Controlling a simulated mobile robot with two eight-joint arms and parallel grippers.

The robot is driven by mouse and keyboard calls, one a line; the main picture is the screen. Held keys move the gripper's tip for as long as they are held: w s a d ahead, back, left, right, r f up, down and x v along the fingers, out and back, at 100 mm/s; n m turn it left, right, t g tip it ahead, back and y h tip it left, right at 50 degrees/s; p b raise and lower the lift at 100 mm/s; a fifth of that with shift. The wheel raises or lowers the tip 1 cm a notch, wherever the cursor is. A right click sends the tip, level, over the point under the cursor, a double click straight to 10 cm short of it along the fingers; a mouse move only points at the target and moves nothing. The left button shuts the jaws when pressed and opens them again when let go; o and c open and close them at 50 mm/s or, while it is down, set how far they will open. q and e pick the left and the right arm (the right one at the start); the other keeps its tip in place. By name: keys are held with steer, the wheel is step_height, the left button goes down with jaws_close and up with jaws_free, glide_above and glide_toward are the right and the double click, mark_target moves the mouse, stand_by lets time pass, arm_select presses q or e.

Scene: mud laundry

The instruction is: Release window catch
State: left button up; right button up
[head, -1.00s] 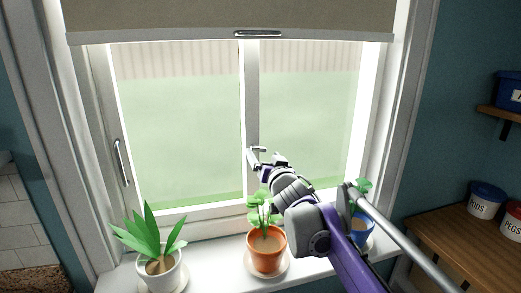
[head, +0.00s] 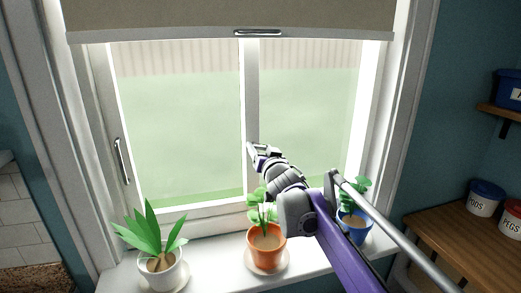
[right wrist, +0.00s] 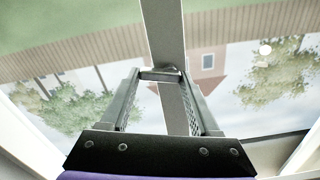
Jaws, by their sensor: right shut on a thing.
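The window catch (right wrist: 158,76) is a small grey bar on the window's upright middle bar (head: 252,90). In the right wrist view it lies between the tips of my right gripper's two fingers, which are shut on it. In the head view my right gripper (head: 256,150) reaches the lower part of the middle bar, and the gripper largely hides the catch there. My left gripper is not in view.
On the white sill (head: 208,262) stand a white-potted plant (head: 160,270), an orange-potted plant (head: 267,250) below my right arm, and a blue-potted plant (head: 354,228) close beside it. A blind (head: 180,18) hangs above. A wooden counter (head: 450,225) is at right.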

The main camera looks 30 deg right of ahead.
steer(key=c, duration=0.4)
steer(key=shift+r+n+p, duration=0.2)
steer(key=shift+n+p, duration=0.15)
steer(key=shift+n, duration=1.15)
steer(key=o, duration=1.4)
steer(key=shift+c, duration=0.2)
steer(key=b+v, duration=0.1)
steer(key=v, duration=0.9)
steer(key=shift+s, duration=0.4)
